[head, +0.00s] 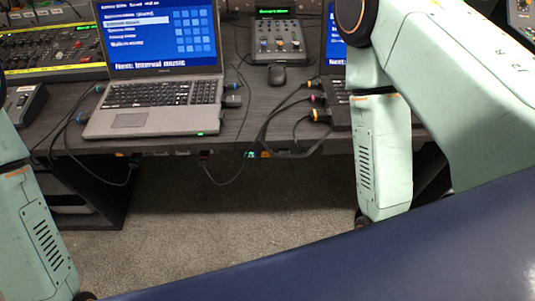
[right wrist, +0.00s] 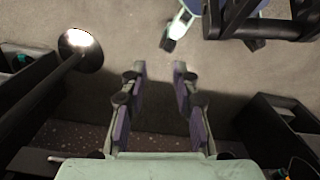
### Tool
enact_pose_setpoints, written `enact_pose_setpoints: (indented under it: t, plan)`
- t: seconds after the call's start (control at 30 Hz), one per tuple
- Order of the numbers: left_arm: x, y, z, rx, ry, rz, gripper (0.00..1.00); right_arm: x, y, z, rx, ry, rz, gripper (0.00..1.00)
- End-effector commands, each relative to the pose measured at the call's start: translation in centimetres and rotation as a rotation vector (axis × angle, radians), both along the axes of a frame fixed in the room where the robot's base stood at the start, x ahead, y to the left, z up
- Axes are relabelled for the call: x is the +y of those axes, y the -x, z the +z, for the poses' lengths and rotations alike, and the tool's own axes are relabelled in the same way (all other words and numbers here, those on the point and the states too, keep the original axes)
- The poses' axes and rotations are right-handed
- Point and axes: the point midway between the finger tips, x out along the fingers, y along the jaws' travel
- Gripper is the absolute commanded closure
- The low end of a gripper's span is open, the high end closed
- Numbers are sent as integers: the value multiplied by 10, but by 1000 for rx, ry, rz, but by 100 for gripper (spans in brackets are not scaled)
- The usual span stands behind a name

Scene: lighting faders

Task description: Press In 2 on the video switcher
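I cannot tell for certain which device is the video switcher, and no button marked In 2 is readable. A small grey control box (head: 276,40) with a green display and several knobs or faders stands at the back middle of the desk. Another small grey device (head: 22,104) sits at the left, partly cut off and beside my left arm. My right gripper (right wrist: 160,86) is open and empty in the right wrist view, with its fingers apart above the floor. My left gripper is out of view; only its arm shows at lower left.
An open laptop (head: 150,94) stands on the dark desk (head: 240,126), with a mouse (head: 277,75) to its right. A mixing console (head: 55,48) is at back left. My right arm partly hides a second laptop (head: 334,42). Cables (head: 266,128) cross the front edge.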

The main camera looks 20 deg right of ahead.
Motion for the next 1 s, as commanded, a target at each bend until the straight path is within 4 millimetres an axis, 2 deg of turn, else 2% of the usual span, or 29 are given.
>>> enact_pose_setpoints:
  t: [0.03, 0.3, 1.0]
  plan:
    - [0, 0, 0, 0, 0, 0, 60, 0, 0, 0, 0, 0, 0, 77]
    - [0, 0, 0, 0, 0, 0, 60, 0, 0, 0, 0, 0, 0, 100]
    - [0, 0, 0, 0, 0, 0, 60, 0, 0, 0, 0, 0, 0, 100]
